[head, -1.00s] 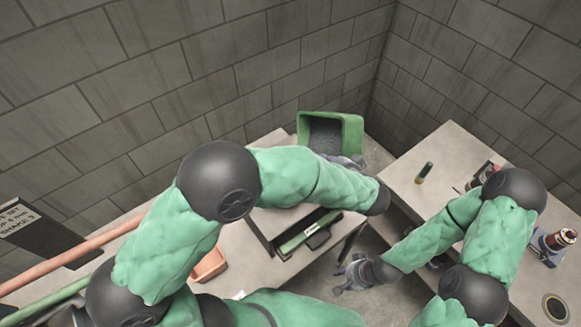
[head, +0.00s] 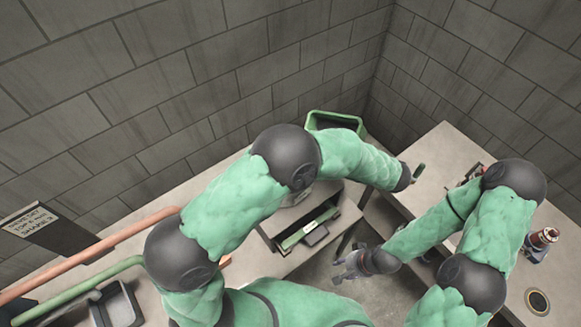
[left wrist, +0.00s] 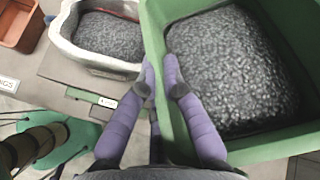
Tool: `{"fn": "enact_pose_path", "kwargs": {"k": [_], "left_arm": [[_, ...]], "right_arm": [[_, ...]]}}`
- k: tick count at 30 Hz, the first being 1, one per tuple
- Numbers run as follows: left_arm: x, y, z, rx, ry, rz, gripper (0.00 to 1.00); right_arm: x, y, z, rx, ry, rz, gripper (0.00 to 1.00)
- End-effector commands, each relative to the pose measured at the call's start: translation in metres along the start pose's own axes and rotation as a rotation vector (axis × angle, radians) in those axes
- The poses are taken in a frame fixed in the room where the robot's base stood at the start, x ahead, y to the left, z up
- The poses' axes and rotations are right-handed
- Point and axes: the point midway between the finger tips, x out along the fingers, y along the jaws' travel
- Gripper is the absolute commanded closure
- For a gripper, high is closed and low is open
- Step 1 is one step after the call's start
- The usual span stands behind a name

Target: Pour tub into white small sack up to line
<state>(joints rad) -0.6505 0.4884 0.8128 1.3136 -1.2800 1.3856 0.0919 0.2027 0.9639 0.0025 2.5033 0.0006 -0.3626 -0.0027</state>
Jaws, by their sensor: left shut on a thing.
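The green tub (left wrist: 240,75), full of grey granules, fills the right of the left wrist view. My left gripper (left wrist: 162,75) is shut on its near rim. In the head view the tub (head: 337,120) shows above my left forearm, which hides its lower part and the left gripper. The white small sack (left wrist: 60,40) stands open left of the tub, with grey granules inside and a red line along its inner wall. In the head view it is mostly hidden behind my left arm. My right gripper (head: 347,268) is open and empty, low, away from both.
A dark drawer-like unit (head: 308,230) is below my left arm. The right-hand table (head: 455,150) holds a bottle-like item (head: 543,238) and a round dark inset (head: 538,302). Block walls close off the back.

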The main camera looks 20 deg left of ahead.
Motion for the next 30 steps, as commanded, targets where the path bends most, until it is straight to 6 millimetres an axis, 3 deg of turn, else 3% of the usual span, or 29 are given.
{"fn": "enact_pose_path", "kwargs": {"k": [18, 30], "left_arm": [[0.003, -0.012, -0.027, 0.196, -0.123, 0.076, 1.00], [0.011, -0.013, -0.049, 0.321, -0.200, 0.123, 1.00]], "right_arm": [[-0.007, -0.003, 0.000, 0.000, 0.000, 0.000, 0.60], [0.000, 0.000, 0.000, 0.000, 0.000, 0.000, 0.60]]}}
